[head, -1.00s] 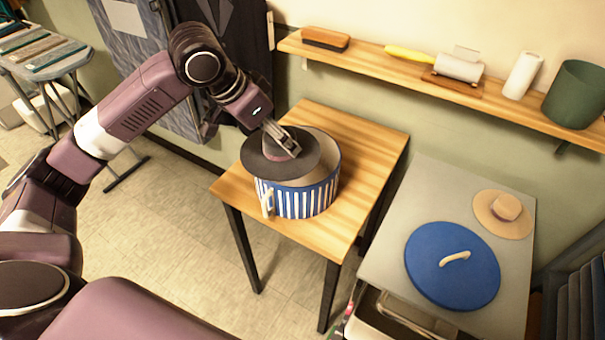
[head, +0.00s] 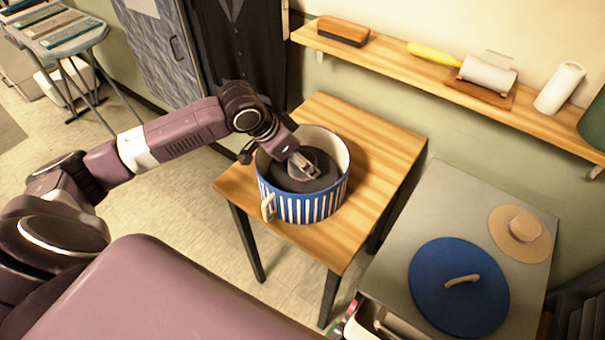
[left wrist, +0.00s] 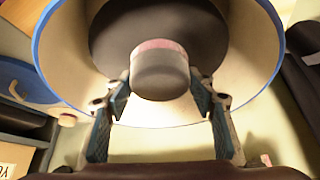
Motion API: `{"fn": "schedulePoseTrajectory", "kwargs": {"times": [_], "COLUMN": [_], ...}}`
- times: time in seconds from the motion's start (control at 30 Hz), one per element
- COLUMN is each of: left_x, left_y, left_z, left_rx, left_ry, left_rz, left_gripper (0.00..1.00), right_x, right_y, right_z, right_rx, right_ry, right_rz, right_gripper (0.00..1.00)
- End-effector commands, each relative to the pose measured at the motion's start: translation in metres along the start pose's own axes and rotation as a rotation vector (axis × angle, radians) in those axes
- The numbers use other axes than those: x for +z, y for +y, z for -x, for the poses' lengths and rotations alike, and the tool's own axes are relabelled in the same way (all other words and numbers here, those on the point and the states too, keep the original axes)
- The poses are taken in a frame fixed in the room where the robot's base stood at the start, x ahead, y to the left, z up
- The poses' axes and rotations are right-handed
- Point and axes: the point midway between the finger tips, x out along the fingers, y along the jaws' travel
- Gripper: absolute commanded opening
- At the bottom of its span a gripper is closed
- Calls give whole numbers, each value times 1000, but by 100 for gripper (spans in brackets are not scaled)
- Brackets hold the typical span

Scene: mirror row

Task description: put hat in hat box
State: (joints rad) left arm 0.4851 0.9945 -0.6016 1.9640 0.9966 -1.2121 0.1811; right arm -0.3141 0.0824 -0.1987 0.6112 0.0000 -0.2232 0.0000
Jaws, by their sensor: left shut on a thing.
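The dark hat (head: 292,181) with a pinkish band is inside the blue-and-white striped hat box (head: 302,208), below its rim. My left gripper (head: 303,164) reaches into the box from above and is shut on the hat's crown. In the left wrist view the crown (left wrist: 160,72) sits between the fingers (left wrist: 163,92), with the dark brim beyond it and the cream inside wall of the box around. The box's floor is mostly hidden. The blue lid (head: 440,295) with a cream handle lies on the grey cabinet at the right. My right gripper is not in view.
The box stands on a wooden table (head: 384,148). A straw hat (head: 506,242) lies on the grey cabinet (head: 432,210) behind the lid. A wall shelf (head: 390,67) holds a brush, a yellow item and rolls. Dark clothing hangs behind the table.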

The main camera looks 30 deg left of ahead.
Motion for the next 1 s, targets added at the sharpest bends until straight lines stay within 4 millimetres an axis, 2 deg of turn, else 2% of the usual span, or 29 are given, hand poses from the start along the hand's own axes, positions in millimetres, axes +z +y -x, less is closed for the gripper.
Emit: {"fn": "schedulePoseTrajectory", "kwargs": {"times": [0.2,0.3,0.5,0.9,0.93,1.0], "left_x": [11,18,31,33,33,33], "left_y": [0,0,0,0,0,0], "left_z": [-19,-30,-53,-58,-58,-58], "left_rx": [0,1,0,0,0,0], "left_ry": [0,-2,-1,1,1,1], "left_rz": [1,1,1,0,0,0], "left_gripper": [26,26,26,26,52,60], "right_x": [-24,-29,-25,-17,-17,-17], "right_y": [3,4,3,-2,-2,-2], "right_z": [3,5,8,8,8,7], "right_rx": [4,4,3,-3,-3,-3], "right_ry": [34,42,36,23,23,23], "right_rz": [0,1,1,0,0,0], "right_gripper": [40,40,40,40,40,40]}}
